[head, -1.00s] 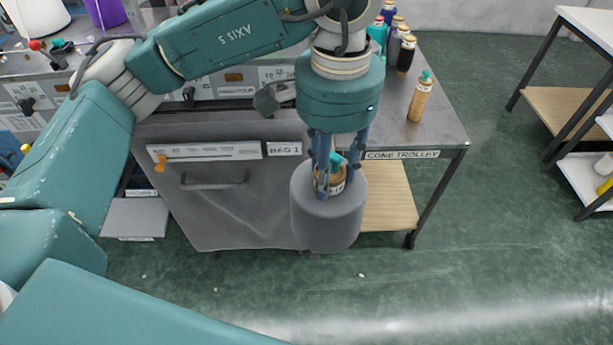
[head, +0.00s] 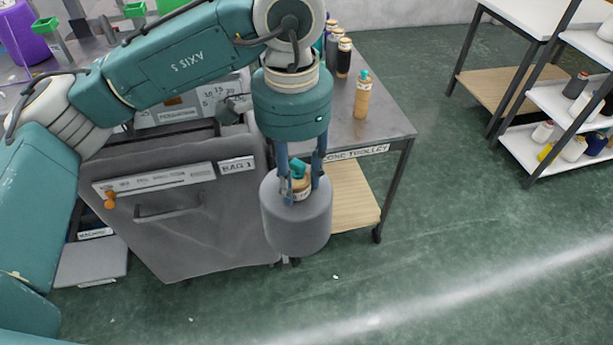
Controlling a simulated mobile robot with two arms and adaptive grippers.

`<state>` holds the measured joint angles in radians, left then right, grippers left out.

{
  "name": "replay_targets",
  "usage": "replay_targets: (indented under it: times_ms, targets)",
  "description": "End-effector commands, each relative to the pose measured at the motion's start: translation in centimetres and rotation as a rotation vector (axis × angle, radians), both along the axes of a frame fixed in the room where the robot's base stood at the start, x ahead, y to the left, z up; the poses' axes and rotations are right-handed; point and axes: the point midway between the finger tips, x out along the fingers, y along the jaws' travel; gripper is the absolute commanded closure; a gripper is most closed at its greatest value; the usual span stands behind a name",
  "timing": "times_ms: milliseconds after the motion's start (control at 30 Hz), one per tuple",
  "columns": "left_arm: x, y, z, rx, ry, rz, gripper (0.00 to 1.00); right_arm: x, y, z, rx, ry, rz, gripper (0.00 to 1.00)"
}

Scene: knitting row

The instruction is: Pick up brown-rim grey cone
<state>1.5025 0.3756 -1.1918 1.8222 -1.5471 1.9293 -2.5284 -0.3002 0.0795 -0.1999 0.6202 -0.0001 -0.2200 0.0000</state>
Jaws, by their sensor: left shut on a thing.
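The grey cone (head: 297,225) is a large rounded grey body with a brown rim (head: 301,186) and a teal tip at its top. My left gripper (head: 301,188) points down from above, its fingers shut around the cone's brown-rimmed top. The cone hangs upright in front of the cone trolley (head: 398,125) and beside the grey bag (head: 190,225) marked BAG 1. The fingers partly hide the rim. My right gripper is not in view.
An orange cone with a teal tip (head: 362,98) stands on the trolley top, with several dark cones (head: 343,58) behind it. A shelf rack (head: 550,95) with more cones stands at the right. The green floor (head: 460,230) between is clear.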

Motion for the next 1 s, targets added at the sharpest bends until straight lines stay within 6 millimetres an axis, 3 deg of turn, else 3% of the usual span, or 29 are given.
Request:
replay_targets:
  times_ms: [300, 533, 767, 1000]
  targets:
    - [-2.9, 4.1, 5.2, -0.003, -0.005, 0.352, 1.0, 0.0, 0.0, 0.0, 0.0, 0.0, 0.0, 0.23]
    - [-4.0, 5.4, 6.9, -0.001, -0.003, 0.479, 1.0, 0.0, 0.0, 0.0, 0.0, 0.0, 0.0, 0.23]
    - [-3.2, 4.2, 7.1, -0.001, 0.0, 0.543, 1.0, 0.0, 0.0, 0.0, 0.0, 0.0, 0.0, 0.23]
    - [-0.4, 0.7, 7.1, 0.001, 0.001, 0.68, 1.0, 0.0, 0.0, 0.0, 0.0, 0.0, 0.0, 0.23]
